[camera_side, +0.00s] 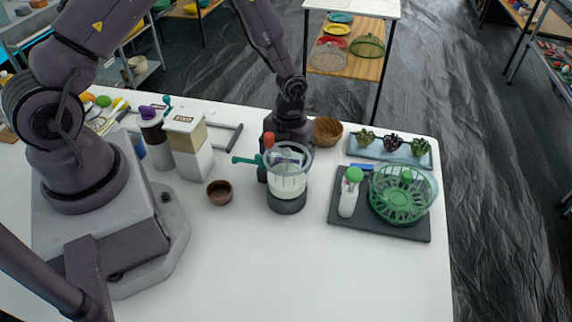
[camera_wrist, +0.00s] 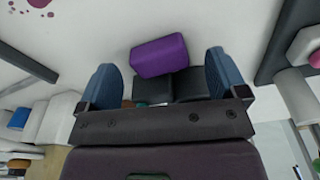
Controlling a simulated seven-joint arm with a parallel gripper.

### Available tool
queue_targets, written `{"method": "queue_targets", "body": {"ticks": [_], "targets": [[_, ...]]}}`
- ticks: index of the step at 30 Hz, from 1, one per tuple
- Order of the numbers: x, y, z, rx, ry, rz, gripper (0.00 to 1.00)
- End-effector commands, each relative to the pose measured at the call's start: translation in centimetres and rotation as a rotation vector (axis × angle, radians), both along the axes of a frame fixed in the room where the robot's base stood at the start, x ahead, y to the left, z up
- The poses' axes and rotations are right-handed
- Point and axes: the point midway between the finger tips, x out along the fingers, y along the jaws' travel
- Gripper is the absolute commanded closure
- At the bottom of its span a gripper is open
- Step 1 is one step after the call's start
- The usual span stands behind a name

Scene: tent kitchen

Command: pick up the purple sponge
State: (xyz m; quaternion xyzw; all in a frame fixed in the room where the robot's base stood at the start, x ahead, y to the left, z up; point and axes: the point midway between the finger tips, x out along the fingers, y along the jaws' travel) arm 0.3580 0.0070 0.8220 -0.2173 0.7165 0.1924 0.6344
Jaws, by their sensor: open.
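The purple sponge (camera_wrist: 159,55) is a rounded block seen in the wrist view, between the tips of my open gripper (camera_wrist: 161,66). My two blue fingers stand to its left and right, and pale surface shows between each finger and the sponge. Dark grey blocks (camera_wrist: 188,84) show just below the sponge in that view. In the side view my wrist is low over the back of the white table, and my fingertips are hidden behind a clear jar (camera_side: 287,184). A bit of purple shows through the jar; I cannot tell whether it is the sponge.
A small brown bowl (camera_side: 219,192) and canisters (camera_side: 189,147) stand left of the jar. A wooden bowl (camera_side: 327,131) is just right of my wrist. A dark mat (camera_side: 380,231) holds a white bottle (camera_side: 349,192) and a green spinner (camera_side: 402,194). The front table is clear.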

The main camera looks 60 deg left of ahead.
Motion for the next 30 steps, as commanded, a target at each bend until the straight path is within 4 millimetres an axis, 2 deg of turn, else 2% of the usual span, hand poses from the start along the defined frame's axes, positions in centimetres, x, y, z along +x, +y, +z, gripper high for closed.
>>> {"method": "queue_targets", "body": {"ticks": [3, 10, 15, 17, 30], "targets": [[-0.12, -0.06, -0.95, 0.001, 0.001, 0.0, 0.09], [-0.11, -0.05, -1.04, 0.001, -0.001, 0.0, 0.09], [-0.1, -0.06, -1.02, 0.001, -0.001, 0.0, 0.48], [-0.1, -0.06, -1.02, 0.001, -0.001, 0.0, 0.58], [0.03, 0.06, -0.68, 0.0, -0.002, 0.001, 0.59]]}}
